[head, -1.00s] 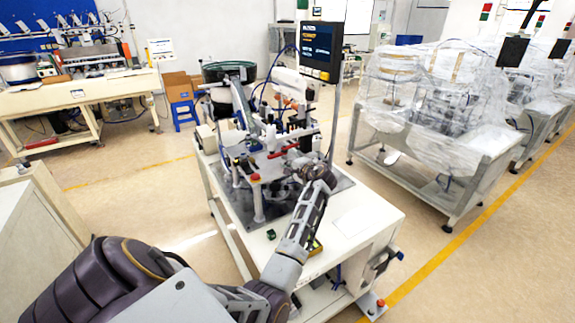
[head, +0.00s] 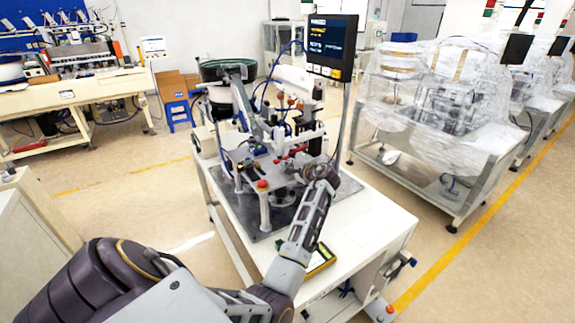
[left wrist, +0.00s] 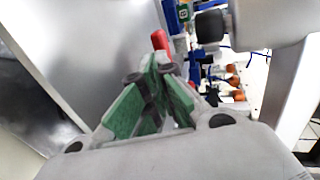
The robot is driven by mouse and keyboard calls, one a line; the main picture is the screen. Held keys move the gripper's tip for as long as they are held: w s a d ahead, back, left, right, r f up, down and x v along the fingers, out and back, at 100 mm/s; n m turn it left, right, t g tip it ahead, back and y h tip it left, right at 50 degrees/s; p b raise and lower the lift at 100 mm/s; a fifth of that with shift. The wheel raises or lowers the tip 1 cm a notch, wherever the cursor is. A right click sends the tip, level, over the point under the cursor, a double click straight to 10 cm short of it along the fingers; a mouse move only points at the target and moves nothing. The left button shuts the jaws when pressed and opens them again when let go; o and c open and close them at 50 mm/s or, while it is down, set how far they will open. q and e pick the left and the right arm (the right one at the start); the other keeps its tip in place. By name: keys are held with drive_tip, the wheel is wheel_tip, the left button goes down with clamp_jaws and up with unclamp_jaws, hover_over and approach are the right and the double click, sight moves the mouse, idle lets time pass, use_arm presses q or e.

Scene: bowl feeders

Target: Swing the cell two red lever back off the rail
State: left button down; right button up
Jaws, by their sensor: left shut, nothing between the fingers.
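The red lever (head: 297,151) shows as a short red bar in the middle of the machine in the head view, partly hidden by machine parts. My left gripper (head: 290,171) reaches in from the front right of the machine, just below the red bar; its fingertips are hard to make out there. In the left wrist view my left gripper (left wrist: 155,88) is shut and empty, its green-sided fingers together. A rounded red piece (left wrist: 160,40) stands just beyond the fingertips, seemingly apart from them; I cannot tell if it is this lever. My right gripper is out of view.
A green bowl feeder (head: 228,70) is at the back left. A red knob (head: 262,184) tops a front post.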

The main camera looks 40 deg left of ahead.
use_arm(q)
drive_tip(key=shift+a, duration=0.15)
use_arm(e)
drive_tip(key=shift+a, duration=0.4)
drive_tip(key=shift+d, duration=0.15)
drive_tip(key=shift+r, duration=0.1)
use_arm(q)
drive_tip(key=shift+s+a+r+p, duration=0.2)
drive_tip(key=shift+a+p, duration=0.35)
drive_tip(key=shift+p, duration=0.2)
drive_tip(key=shift+s+a+f+p, duration=0.15)
drive_tip(key=shift+a+p, duration=0.2)
drive_tip(key=shift+a, duration=0.25)
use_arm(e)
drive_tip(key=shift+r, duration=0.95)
use_arm(q)
drive_tip(key=shift+s+d, duration=0.1)
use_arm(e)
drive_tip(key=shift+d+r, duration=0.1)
